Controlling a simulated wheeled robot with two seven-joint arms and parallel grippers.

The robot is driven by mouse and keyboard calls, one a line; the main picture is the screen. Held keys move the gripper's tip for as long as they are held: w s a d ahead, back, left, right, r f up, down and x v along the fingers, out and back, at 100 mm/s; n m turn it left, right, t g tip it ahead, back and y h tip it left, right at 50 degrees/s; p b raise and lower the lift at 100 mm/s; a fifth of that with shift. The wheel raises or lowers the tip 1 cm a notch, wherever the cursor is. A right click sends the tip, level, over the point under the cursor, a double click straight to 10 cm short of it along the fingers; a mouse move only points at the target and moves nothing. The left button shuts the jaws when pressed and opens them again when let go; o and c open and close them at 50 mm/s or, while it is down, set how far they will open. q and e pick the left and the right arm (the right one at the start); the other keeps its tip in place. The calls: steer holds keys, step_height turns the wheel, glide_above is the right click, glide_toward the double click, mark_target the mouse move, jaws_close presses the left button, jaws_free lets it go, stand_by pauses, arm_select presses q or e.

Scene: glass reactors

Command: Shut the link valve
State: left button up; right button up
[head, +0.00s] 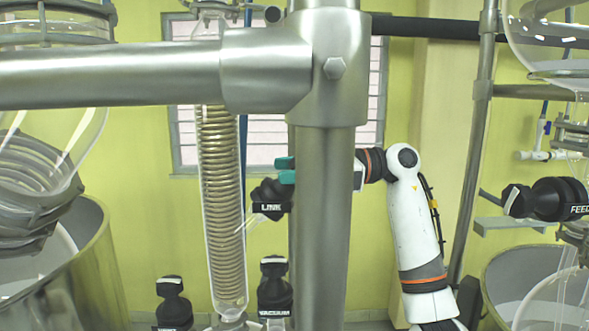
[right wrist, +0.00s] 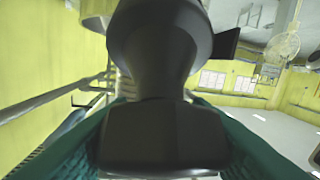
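The link valve (head: 270,201) has a black handle with a white LINK label and sits right of the coiled glass column in the head view. My right gripper (head: 285,170) reaches it from behind the steel post, its green fingers at the handle's upper right. In the right wrist view the black handle (right wrist: 165,135) fills the middle, with a green finger on each side. No clear gap shows, but the handle covers parts of the fingers, so I cannot tell whether they grip it. My left gripper is not in view.
A thick steel post (head: 322,220) and crossbar (head: 110,75) stand in front of the valve. The coiled glass column (head: 222,200) is close on its left. The vacuum valve (head: 274,287) is below, and the feed valve (head: 548,200) is at the right.

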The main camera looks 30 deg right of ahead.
steer(key=shift+m+t, duration=0.3)
steer(key=shift+m, duration=0.1)
